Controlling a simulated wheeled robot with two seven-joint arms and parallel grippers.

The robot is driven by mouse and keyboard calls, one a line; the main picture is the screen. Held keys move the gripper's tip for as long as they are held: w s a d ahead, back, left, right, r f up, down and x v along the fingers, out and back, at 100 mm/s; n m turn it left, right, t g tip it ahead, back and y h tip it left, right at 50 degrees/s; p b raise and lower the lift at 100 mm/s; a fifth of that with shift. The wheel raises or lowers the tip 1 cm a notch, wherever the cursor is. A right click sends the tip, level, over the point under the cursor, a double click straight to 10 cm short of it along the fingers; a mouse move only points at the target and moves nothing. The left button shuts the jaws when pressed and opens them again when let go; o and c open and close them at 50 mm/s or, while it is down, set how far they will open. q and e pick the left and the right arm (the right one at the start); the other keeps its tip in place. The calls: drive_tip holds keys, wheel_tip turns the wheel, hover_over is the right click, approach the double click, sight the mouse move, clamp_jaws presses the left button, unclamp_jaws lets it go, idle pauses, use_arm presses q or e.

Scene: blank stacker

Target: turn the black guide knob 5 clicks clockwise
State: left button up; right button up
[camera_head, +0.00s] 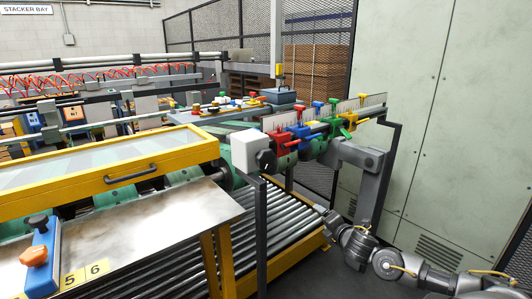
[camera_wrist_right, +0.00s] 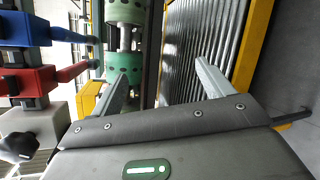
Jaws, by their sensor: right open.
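The black guide knob (camera_head: 266,160) sits on the front of a white box (camera_head: 245,149) at the near end of the rail with the coloured clamps. In the right wrist view the knob (camera_wrist_right: 18,147) shows at the lower left edge, on the pale box (camera_wrist_right: 40,125). My right gripper (camera_head: 328,218) is low over the roller bed, to the right of and below the knob, and does not touch it. In the right wrist view its two fingers (camera_wrist_right: 163,85) are spread with nothing between them. My left gripper is not in view.
Red (camera_head: 283,141), blue, yellow and green clamps line the rail behind the box. A dark upright post (camera_head: 261,235) stands below the knob. The roller conveyor (camera_head: 190,240) runs beneath. A yellow-framed cover (camera_head: 110,170) and a metal table (camera_head: 150,225) fill the left. A grey cabinet stands at right.

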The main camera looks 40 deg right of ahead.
drive_tip(key=w+a+r+n+t+y+p, duration=0.1)
drive_tip(key=a+r+n, duration=0.25)
drive_tip(key=r, duration=0.45)
drive_tip(key=w+a+r+n+t+y, duration=0.1)
drive_tip(key=a+r+n+t, duration=0.1)
drive_tip(key=a+r, duration=0.4)
drive_tip(key=n+t+y, duration=0.1)
drive_tip(key=n+y, duration=0.2)
drive_tip(key=n, duration=0.1)
approach(268, 160)
drive_tip(key=w, duration=0.4)
drive_tip(key=shift+w+d+f, duration=0.2)
drive_tip(key=shift+w+d, duration=0.05)
drive_tip(key=shift+d, duration=0.1)
drive_tip(key=shift+w+a, duration=0.15)
drive_tip(key=shift+w, duration=0.4)
drive_tip(key=w+p, duration=0.2)
drive_tip(key=w, duration=0.2)
drive_tip(key=shift+w+f+p, duration=0.15)
drive_tip(key=shift+w+p, duration=0.25)
drive_tip(key=shift+w, duration=0.4)
